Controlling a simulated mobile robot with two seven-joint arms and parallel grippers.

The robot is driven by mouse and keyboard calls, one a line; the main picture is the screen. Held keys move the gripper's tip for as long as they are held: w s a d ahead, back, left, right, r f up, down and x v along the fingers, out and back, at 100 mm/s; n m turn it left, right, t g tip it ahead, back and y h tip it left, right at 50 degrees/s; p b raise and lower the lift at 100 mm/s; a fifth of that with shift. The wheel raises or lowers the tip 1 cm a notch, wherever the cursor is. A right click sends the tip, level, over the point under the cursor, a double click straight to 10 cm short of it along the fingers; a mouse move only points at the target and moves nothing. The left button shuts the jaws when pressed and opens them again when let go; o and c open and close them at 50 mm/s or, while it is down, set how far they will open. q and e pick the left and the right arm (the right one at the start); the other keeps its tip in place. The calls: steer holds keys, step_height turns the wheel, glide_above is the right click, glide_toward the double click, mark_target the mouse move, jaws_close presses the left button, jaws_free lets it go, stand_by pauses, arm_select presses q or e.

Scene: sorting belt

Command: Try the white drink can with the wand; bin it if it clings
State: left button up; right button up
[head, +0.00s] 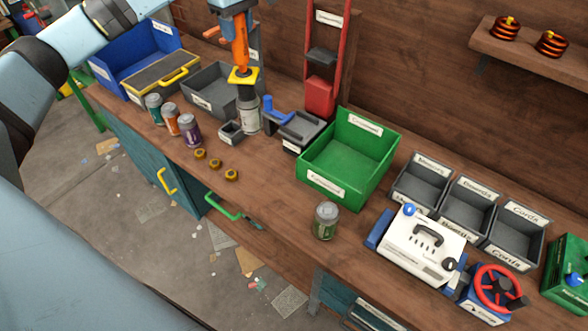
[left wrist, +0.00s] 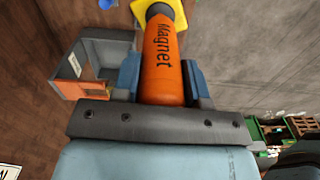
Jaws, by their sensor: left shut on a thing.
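My left gripper (head: 237,14) is shut on an orange wand (head: 240,54), which hangs down near the back of the bench. In the left wrist view the wand (left wrist: 163,75) reads "Magnet" and sits between the two blue fingers. Below its yellow collar (head: 243,76), the wand's dark lower end is at the top of the white drink can (head: 249,122). I cannot tell whether they touch. The can is upright, low over or on the bench, beside a small grey box (head: 231,132). My right gripper is not in view.
Teal (head: 154,108), orange (head: 172,120) and purple (head: 191,131) cans stand left, near three brass nuts (head: 216,165). Behind are a blue bin (head: 120,75) and a grey bin (head: 202,103). The front bench middle is clear.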

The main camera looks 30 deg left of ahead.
arm_select(q)
steer(key=shift+a, duration=0.1)
steer(key=w+a+p, duration=0.2)
steer(key=w+a, duration=0.3)
steer(key=a, duration=0.5)
steer(key=w+a+p, duration=0.2)
steer(key=w+a, duration=0.3)
steer(key=a, duration=0.4)
steer(key=shift+a+p, duration=0.35)
stand_by(0.4)
steer(key=shift+r, duration=0.15)
